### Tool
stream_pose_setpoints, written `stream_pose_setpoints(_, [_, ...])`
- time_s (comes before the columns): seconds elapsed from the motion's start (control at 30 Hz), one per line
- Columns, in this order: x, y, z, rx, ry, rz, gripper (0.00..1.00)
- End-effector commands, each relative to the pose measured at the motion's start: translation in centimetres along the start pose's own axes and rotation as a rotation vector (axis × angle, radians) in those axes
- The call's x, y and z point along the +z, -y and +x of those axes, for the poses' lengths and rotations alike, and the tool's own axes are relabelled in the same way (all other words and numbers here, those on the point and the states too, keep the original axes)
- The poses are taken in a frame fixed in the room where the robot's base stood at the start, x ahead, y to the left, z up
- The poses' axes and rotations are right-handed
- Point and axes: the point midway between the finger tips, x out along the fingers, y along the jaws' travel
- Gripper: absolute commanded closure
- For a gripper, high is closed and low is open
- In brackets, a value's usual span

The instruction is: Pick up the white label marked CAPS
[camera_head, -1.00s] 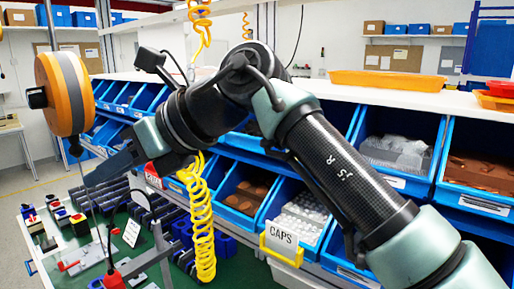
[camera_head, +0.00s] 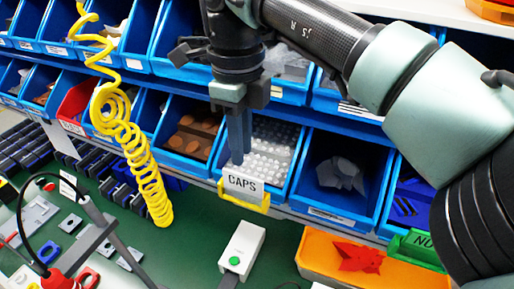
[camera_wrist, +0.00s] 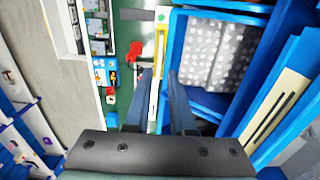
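The white CAPS label (camera_head: 243,184) stands upright in a yellow holder (camera_head: 246,203) on the front of a blue bin (camera_head: 287,152) of small clear caps. My gripper (camera_head: 239,158) points down just above and behind the label's top edge in the head view. In the wrist view the label shows edge-on as a thin pale strip (camera_wrist: 154,101), with yellow (camera_wrist: 160,38) at its far end. My gripper (camera_wrist: 160,76) is open there, with one finger on each side of the strip and a visible gap. Contact with the label cannot be told.
Neighbouring blue bins hold brown parts (camera_head: 193,137) and pale pieces (camera_head: 340,174). A yellow coiled hose (camera_head: 140,160) hangs at left. A white box with a green button (camera_head: 241,250) and an orange tray (camera_head: 330,252) lie on the green bench below.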

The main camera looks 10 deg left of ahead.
Motion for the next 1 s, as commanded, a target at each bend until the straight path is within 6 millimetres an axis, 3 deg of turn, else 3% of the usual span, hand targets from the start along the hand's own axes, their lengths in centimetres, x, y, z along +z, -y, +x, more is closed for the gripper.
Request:
stream_pose_setpoints(0.27, [0.0,-0.1,2.0,0.004,0.001,-0.001,0.78])
stream_pose_setpoints(0.53, [0.0,-0.1,5.7,0.003,0.002,-0.002,0.78])
stream_pose_setpoints(0.83, [0.0,-0.1,6.4,0.0,0.002,-0.002,0.78])
stream_pose_setpoints(0.97, [0.0,-0.1,6.4,0.0,0.002,-0.002,1.0])
stream_pose_setpoints(1.0, [0.0,-0.1,6.4,0.0,0.002,-0.002,1.0])
